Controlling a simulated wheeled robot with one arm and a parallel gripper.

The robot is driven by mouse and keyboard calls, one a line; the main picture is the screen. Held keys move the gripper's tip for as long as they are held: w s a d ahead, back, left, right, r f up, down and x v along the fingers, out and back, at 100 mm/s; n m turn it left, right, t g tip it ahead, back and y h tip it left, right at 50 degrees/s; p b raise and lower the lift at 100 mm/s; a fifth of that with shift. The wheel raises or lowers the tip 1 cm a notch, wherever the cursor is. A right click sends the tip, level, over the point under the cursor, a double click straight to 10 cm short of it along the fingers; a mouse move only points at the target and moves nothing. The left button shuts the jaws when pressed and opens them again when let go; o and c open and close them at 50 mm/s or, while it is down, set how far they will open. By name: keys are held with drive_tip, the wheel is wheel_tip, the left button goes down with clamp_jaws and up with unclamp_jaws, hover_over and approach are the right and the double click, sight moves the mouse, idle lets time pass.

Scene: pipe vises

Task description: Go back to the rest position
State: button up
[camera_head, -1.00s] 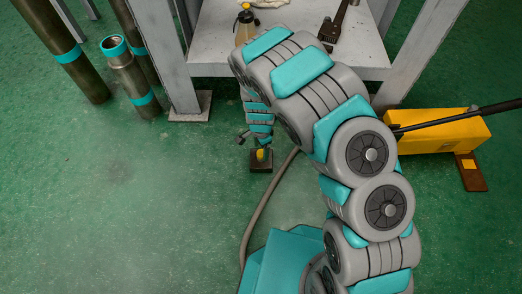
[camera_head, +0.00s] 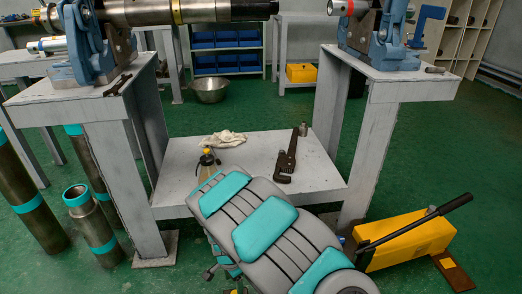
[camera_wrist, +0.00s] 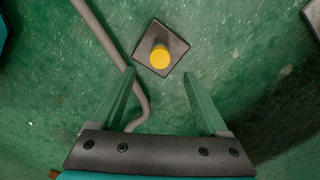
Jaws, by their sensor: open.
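My gripper (camera_wrist: 158,76) is open and empty in the wrist view, its two green fingers apart and pointing down at the green floor. Just beyond the fingertips is a small dark square block (camera_wrist: 176,45) with a yellow round knob (camera_wrist: 160,57) on top. Nothing is between the fingers. In the head view my arm bends forward at the bottom centre, in front of the low shelf, and hides most of the gripper.
A grey hose (camera_wrist: 105,35) runs on the floor beside the block. The low shelf (camera_head: 180,182) holds a spray bottle (camera_head: 207,166), a rag (camera_head: 223,139) and a pipe wrench (camera_head: 287,160). A yellow pump (camera_head: 405,243) stands right, pipes (camera_head: 95,225) left. Blue vises (camera_head: 388,40) stand above.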

drive_tip(key=s+d+r+n+p, duration=0.2)
drive_tip(key=d+r, duration=0.7)
drive_tip(key=r, duration=0.4)
drive_tip(key=s+d+r+n+p, duration=0.25)
drive_tip(key=d+r, duration=0.55)
drive_tip(key=r, duration=0.5)
drive_tip(key=s+d+r+n+p, duration=0.1)
drive_tip(key=s+d+r, duration=0.3)
drive_tip(key=s, duration=0.3)
drive_tip(key=s+d+r+n+g+p, duration=0.1)
drive_tip(key=s+d+r+n, duration=0.1)
drive_tip(key=s+r, duration=0.4)
drive_tip(key=s+d+r+n+p, duration=0.1)
drive_tip(key=s+d+r+n, duration=0.1)
drive_tip(key=s+d+r, duration=0.3)
drive_tip(key=s, duration=0.4)
drive_tip(key=shift+s+d+r+g+p, duration=0.25)
drive_tip(key=shift+d+r+g+p, duration=0.05)
drive_tip(key=shift+d+g, duration=0.1)
